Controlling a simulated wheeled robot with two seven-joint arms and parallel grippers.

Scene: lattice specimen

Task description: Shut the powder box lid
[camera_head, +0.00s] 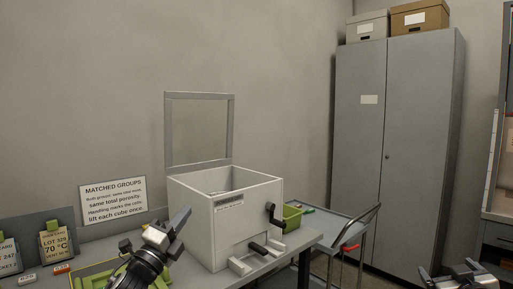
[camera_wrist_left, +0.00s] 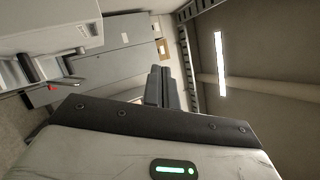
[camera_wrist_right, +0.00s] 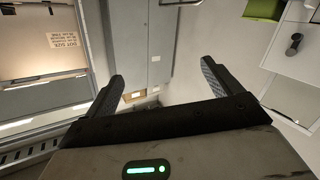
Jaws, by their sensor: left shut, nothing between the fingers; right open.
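The powder box (camera_head: 236,222) is a white box on the bench, with a dark crank and handle on its right and front sides. Its lid (camera_head: 230,130), a grey frame around a clear panel, stands upright at the back edge, so the box is open on top. My left gripper (camera_head: 181,218) is shut and empty, in front of the box's left side. It also shows in the left wrist view (camera_wrist_left: 160,85), with part of the box at upper left. My right gripper (camera_head: 462,270) is open and empty at lower right, well away from the box; its spread fingers show in the right wrist view (camera_wrist_right: 163,83).
A green bin (camera_head: 292,216) and a grey cart (camera_head: 338,226) stand right of the box. A tall grey cabinet (camera_head: 420,150) is behind. A sign (camera_head: 112,200) and lot cards (camera_head: 55,245) stand at left. The space above the box is clear.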

